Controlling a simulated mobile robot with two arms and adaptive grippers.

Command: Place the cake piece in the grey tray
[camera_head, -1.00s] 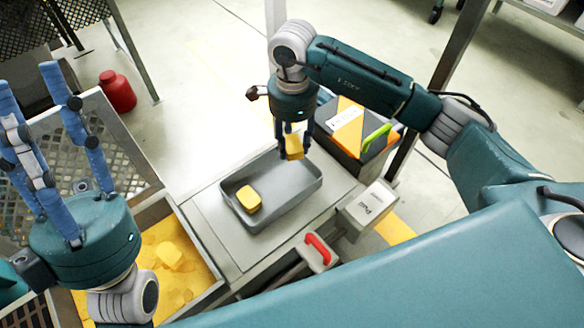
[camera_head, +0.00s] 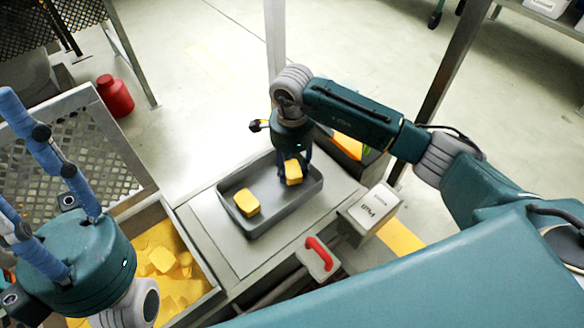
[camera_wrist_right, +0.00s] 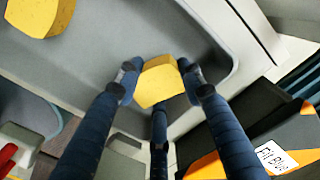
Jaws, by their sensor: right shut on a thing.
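The grey tray (camera_head: 256,222) rests on a light metal surface in the head view. One yellow cake piece (camera_head: 247,203) lies in its left part; it also shows at the top left of the right wrist view (camera_wrist_right: 40,14). My right gripper (camera_head: 294,170) is shut on another yellow cake piece (camera_head: 293,172), held at the right end of the tray, inside its outline. This piece sits between the blue fingers in the right wrist view (camera_wrist_right: 159,82). Whether it touches the tray floor is unclear. My left gripper (camera_head: 45,155) stands at the left, fingers apart and empty.
A bin of yellow pieces (camera_head: 165,262) stands left of the tray. A red-handled part (camera_head: 318,253) and a white labelled box (camera_head: 372,208) stand at the front right. A red bottle (camera_head: 115,93) stands on the floor.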

